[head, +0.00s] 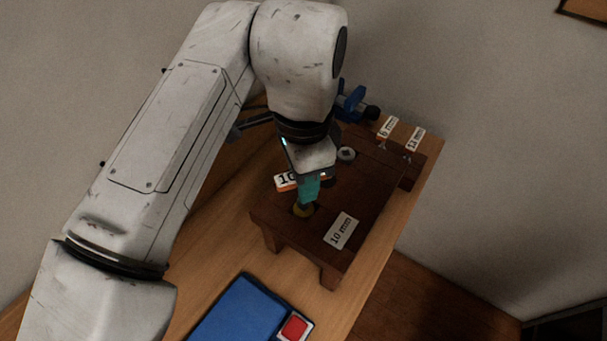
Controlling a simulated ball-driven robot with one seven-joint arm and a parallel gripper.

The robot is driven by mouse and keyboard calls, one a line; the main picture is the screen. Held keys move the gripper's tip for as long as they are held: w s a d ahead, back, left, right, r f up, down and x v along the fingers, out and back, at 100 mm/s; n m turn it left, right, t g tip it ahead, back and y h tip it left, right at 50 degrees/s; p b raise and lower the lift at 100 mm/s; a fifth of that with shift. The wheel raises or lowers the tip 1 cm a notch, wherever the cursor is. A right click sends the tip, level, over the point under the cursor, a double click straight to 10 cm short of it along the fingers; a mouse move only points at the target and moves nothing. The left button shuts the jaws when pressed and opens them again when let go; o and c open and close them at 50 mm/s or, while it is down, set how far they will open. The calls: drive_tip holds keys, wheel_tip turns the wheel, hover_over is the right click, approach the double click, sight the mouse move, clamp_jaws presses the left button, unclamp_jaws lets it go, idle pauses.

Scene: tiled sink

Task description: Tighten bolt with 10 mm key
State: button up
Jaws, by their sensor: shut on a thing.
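My gripper (309,178) points down over the dark wooden stand (290,236) and is shut on the 10 mm key. The key's white tag (286,180) with an orange edge reads "10" and sticks out to the left of the gripper. A teal piece (308,191) shows below the gripper; I cannot tell whether it is a finger or part of the key. Its lower end is over a yellowish bolt head (303,210) on the stand; whether they touch is unclear. A white "10 mm" plate (341,231) lies on the stand beside it.
A grey round bolt (347,154) sits further back on the stand. Two white-tagged keys (388,127) (415,138) are at the back right. A blue vise-like tool (352,103) is behind. A blue pad (237,311) and a red button (294,327) are in front.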

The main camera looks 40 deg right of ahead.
drive_tip(key=m+b, duration=0.1)
drive_tip(key=m, duration=0.3)
drive_tip(key=shift+r+m, duration=0.1)
drive_tip(key=shift+m, duration=1.1)
drive_tip(key=o, duration=1)
drive_tip(key=shift+c, duration=0.2)
drive_tip(key=shift+r+p, duration=2.75)
drive_tip(key=shift+r, duration=0.75)
